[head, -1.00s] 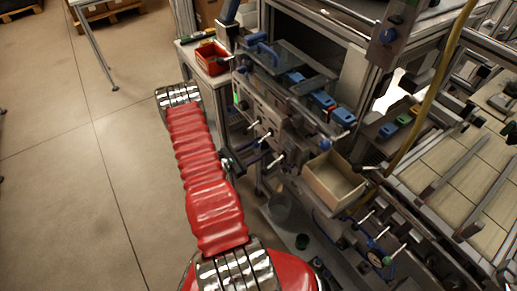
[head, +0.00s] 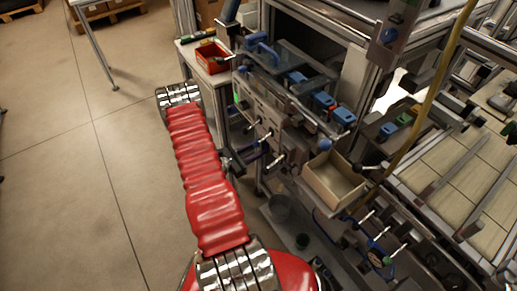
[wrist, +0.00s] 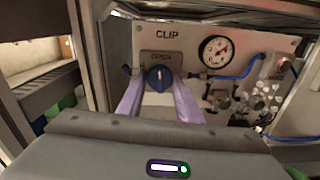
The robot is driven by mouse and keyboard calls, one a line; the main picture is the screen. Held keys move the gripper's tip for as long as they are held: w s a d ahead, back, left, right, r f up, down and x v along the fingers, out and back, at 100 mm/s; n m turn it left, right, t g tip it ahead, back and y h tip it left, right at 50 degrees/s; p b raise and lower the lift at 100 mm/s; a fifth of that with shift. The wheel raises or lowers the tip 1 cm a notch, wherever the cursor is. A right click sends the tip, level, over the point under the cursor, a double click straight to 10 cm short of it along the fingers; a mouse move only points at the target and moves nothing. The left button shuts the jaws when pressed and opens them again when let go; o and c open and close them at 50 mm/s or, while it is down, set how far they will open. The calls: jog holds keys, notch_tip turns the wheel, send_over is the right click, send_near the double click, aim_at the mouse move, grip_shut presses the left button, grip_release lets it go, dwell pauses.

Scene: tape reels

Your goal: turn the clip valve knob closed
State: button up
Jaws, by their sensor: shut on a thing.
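The clip valve knob (wrist: 158,78) is a round blue knob in the wrist view, on a pale panel under the word CLIP. A pale mark on it stands about upright. My gripper (wrist: 158,84) has its two lilac fingers on either side of the knob and is shut on it. In the head view my red-sleeved arm reaches to the machine's front, and the knob is too small to make out there.
Right of the knob are a round gauge (wrist: 215,51), a blue hose (wrist: 240,75) and metal fittings. A grey post (wrist: 88,55) stands close on the left. In the head view an open bin (head: 335,182) hangs at the machine's front, and the floor at left is clear.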

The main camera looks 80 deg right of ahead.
jog(key=shift+w+d+n, duration=0.1)
jog(key=shift+d+n, duration=0.05)
jog(key=shift+n, duration=8.25)
jog(key=o, duration=1)
jog(key=shift+o, duration=0.2)
jog(key=shift+a, duration=0.2)
jog(key=v, duration=1.3)
jog(key=shift+w+a, duration=0.2)
jog(key=shift+f, duration=0.1)
